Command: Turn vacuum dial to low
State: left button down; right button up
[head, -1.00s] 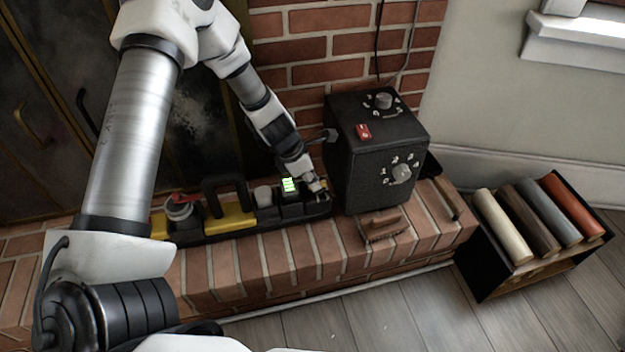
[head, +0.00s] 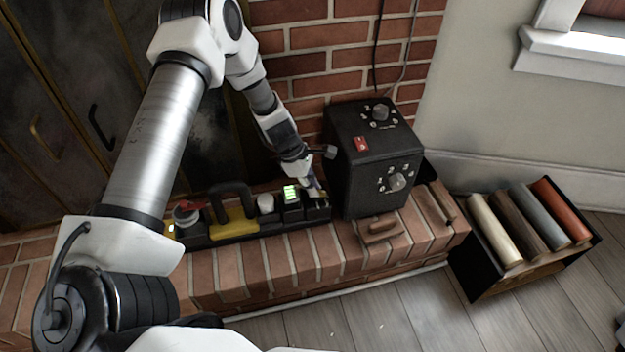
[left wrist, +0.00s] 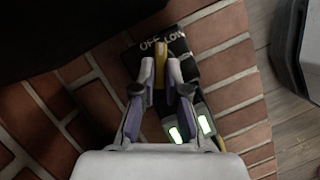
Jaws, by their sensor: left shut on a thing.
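The vacuum unit (head: 285,224) is a long black body with yellow parts on the brick hearth. It has a carry handle, a red lever at its left end and a green-lit switch (head: 291,194). My left gripper (head: 315,186) is at its right end. In the left wrist view, the dial's yellow pointer (left wrist: 160,62) stands between the fingertips (left wrist: 160,82), which are shut on the dial. The pointer's tip lies between the white words OFF and LOW (left wrist: 174,35). The fingers hide most of the dial. My right gripper is not in view.
A black box (head: 372,155) with two numbered knobs and a red switch stands close to the right of the gripper. A small brush (head: 380,228) lies in front of it. A crate (head: 470,262) of coloured rolls stands on the floor at right.

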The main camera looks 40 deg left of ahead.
pick_arm(q)
jog(key=shift+w+m+g+p, duration=0.1)
jog(key=shift+m+g+p, duration=0.6)
jog(key=shift+m, duration=0.8)
jog(key=c, duration=1.2)
grip_release()
jog(key=shift+f, duration=0.1)
jog(key=shift+a+r, duration=0.1)
jog(key=shift+r, duration=0.1)
jog(key=v, duration=1.1)
jog(key=shift+a+r, duration=0.25)
